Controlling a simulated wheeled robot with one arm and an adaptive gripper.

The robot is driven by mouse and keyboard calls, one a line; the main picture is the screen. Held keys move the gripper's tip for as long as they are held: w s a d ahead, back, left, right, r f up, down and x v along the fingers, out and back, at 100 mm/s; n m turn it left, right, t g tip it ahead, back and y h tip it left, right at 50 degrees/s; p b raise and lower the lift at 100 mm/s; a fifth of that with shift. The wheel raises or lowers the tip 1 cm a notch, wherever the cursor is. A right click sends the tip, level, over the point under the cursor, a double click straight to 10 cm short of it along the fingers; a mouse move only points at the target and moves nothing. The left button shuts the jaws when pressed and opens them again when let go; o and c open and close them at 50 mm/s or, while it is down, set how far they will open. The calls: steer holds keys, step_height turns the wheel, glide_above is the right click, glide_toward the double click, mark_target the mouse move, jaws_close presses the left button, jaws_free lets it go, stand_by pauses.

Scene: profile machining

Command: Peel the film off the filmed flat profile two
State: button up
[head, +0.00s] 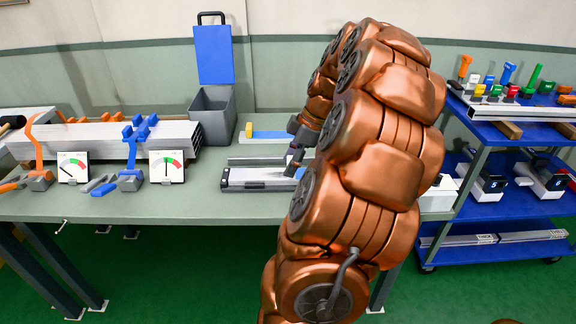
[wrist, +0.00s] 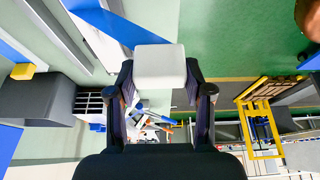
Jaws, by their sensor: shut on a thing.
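My gripper (wrist: 160,80) is shut on a pale, square-faced piece (wrist: 160,66). A blue strip (wrist: 108,22) runs from the upper left to behind this piece; I cannot tell whether they are joined. In the head view my gripper is mostly hidden behind my copper arm, low over the bench. A dark-ended fixture (head: 258,178) with pale flat metal lies just left of the gripper. Behind it lies a pale flat profile with a blue strip (head: 268,134) and a yellow block (head: 249,130) at its left end. I cannot tell which piece is profile two.
A grey bin (head: 212,112) with a blue panel stands behind the fixture. Stacked profiles (head: 100,140), clamps and two gauges (head: 167,167) fill the bench's left. A blue shelf cart (head: 500,205) stands at right. The bench front (head: 225,207) is clear.

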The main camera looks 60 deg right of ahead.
steer(key=shift+s+r, duration=0.1)
steer(key=shift+r, duration=0.05)
steer(key=shift+s+d+r+b, duration=0.1)
steer(key=shift+s+d+r, duration=0.3)
steer(key=shift+r, duration=0.3)
steer(key=shift+s+d+r+b, duration=0.1)
steer(key=shift+s+d+r, duration=0.15)
steer(key=shift+s+r, duration=0.35)
steer(key=shift+s+d+r+b, duration=0.1)
steer(key=shift+s+d+r, duration=0.25)
steer(key=shift+r, duration=0.45)
steer(key=shift+r, duration=0.1)
steer(key=shift+s+d+r, duration=0.3)
steer(key=shift+s+r, duration=0.2)
steer(key=shift+r, duration=0.2)
steer(key=shift+s+d+r, duration=0.35)
steer(key=shift+s+r, duration=0.1)
steer(key=shift+r, duration=0.3)
steer(key=shift+s+d+r, duration=0.3)
steer(key=shift+s+r, duration=0.2)
steer(key=shift+r, duration=0.2)
steer(key=shift+d+r, duration=0.1)
steer(key=shift+r, duration=0.05)
